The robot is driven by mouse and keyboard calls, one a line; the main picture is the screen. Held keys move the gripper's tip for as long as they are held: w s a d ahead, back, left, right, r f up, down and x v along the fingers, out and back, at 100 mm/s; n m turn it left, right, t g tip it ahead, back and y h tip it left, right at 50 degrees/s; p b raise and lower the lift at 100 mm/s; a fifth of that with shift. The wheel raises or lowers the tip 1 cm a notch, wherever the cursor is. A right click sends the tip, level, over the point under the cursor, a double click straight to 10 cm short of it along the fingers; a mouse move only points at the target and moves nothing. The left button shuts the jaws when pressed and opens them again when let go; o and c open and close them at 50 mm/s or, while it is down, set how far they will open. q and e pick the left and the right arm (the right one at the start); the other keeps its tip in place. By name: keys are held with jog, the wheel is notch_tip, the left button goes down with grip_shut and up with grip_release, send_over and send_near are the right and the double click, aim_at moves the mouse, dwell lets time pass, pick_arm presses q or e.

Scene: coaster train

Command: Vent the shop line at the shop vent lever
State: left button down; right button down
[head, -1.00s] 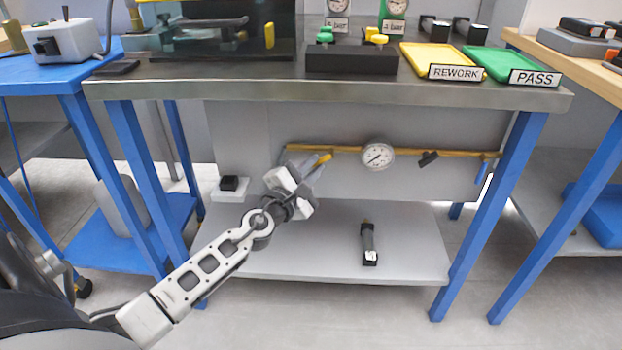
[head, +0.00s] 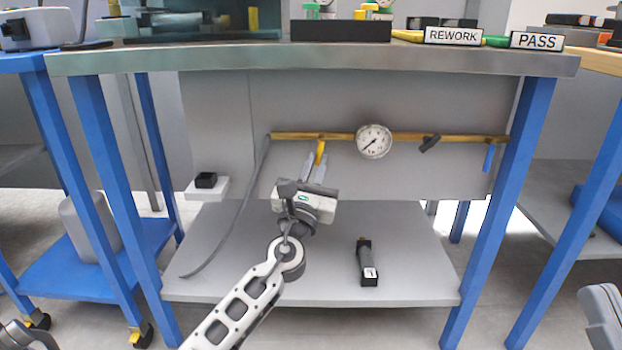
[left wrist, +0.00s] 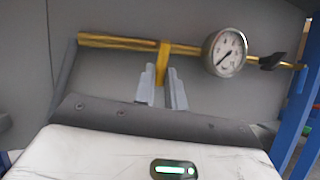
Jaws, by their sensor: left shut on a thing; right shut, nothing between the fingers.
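A yellow lever (head: 320,150) hangs down from the brass pipe (head: 345,136) under the bench, left of the round gauge (head: 374,141). In the left wrist view the lever (left wrist: 163,62) stands between the fingers of my left gripper (left wrist: 162,88). My left gripper (head: 316,168) is shut on the lever's lower part, which the fingers partly hide. No label shows on the lever. The gauge also shows in the left wrist view (left wrist: 224,53). My right gripper (head: 602,315) shows only partly at the lower right edge, shut and far from the pipe.
A black handle (head: 430,143) and a blue handle (head: 489,158) sit further right on the pipe. A grey hose (head: 238,215) drops from its left end. A black device (head: 367,262) lies on the lower shelf (head: 425,275). Blue legs (head: 500,215) flank the bay, with the bench top (head: 310,62) above.

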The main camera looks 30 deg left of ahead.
pick_arm(q)
jog(key=shift+w+d+f+n+y, duration=0.15)
jog(key=shift+n+y, duration=0.15)
jog(key=shift+n, duration=0.3)
jog(key=shift+d+r+n+y, duration=0.15)
jog(key=shift+n+y, duration=0.15)
jog(key=shift+n, duration=0.3)
pick_arm(e)
jog(key=shift+s+a+r+n+y, duration=0.1)
jog(key=shift+s+r+n+y, duration=0.1)
jog(key=shift+r+n+y, duration=0.3)
jog(key=shift+s+r+n+y, duration=0.2)
jog(key=shift+n+y, duration=0.2)
jog(key=shift+n, duration=0.3)
pick_arm(q)
jog(key=shift+f, duration=0.1)
jog(key=c, duration=1.5)
grip_release()
jog(key=shift+o, duration=0.2)
